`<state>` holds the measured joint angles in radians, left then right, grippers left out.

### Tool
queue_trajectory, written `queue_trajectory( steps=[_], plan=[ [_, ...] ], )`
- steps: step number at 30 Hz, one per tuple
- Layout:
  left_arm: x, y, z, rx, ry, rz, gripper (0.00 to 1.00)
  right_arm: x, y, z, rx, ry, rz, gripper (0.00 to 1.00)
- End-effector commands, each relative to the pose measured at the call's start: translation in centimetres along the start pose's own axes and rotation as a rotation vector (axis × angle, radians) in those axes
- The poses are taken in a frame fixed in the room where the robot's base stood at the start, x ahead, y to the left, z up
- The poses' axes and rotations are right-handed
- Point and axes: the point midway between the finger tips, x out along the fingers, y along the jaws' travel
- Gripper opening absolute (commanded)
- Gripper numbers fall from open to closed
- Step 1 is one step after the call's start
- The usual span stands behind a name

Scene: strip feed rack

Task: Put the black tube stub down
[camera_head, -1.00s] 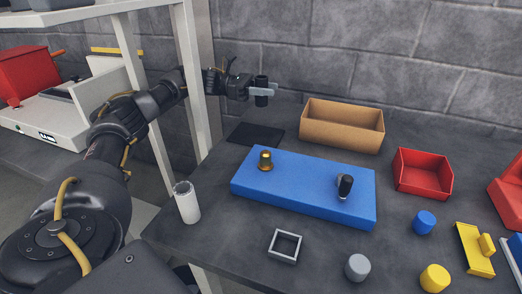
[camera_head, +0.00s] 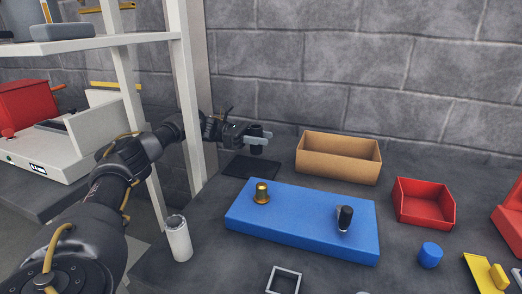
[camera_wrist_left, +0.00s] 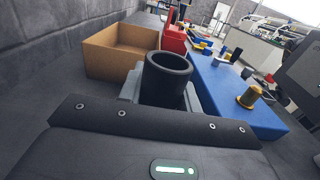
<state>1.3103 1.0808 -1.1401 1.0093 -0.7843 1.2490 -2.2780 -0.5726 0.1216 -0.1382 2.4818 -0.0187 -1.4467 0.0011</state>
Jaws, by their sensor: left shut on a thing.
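The black tube stub (camera_head: 256,134) is upright between the fingers of my left gripper (camera_head: 257,139), which is shut on it. In the head view they are at the back left of the table, above or at a dark flat mat (camera_head: 251,166). I cannot tell whether the stub's lower end touches anything. In the left wrist view the stub (camera_wrist_left: 167,75) shows its open round top between the grey fingers. My right gripper is not in view.
A cardboard-brown bin (camera_head: 338,158) stands right of the gripper. A blue block (camera_head: 300,222) with a brass fitting (camera_head: 261,192) and a black-topped peg (camera_head: 344,217) lies in front. A white cylinder (camera_head: 178,240), a red bin (camera_head: 424,203) and a shelf post (camera_head: 189,90) are around.

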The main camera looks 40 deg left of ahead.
Motion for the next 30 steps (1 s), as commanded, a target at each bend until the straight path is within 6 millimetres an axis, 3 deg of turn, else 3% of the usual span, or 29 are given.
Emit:
queue_trajectory(
  steps=[9, 22, 23, 27, 30],
  plan=[
    [0.0, 0.0, -3.5, 0.0, -0.002, -0.001, 0.0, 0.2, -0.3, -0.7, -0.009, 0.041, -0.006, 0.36],
    [0.0, 0.0, -3.7, 0.001, -0.001, -0.001, 0.0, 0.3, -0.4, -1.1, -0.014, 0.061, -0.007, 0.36],
    [0.0, 0.0, -3.8, -0.001, 0.0, 0.0, 0.35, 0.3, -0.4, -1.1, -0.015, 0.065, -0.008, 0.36],
    [0.0, 0.0, -3.7, -0.001, 0.0, 0.0, 0.53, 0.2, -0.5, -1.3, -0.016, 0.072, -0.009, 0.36],
    [0.0, 0.0, -3.7, -0.001, 0.0, 0.0, 0.55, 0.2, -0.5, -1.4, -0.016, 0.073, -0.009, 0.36]
  ],
)
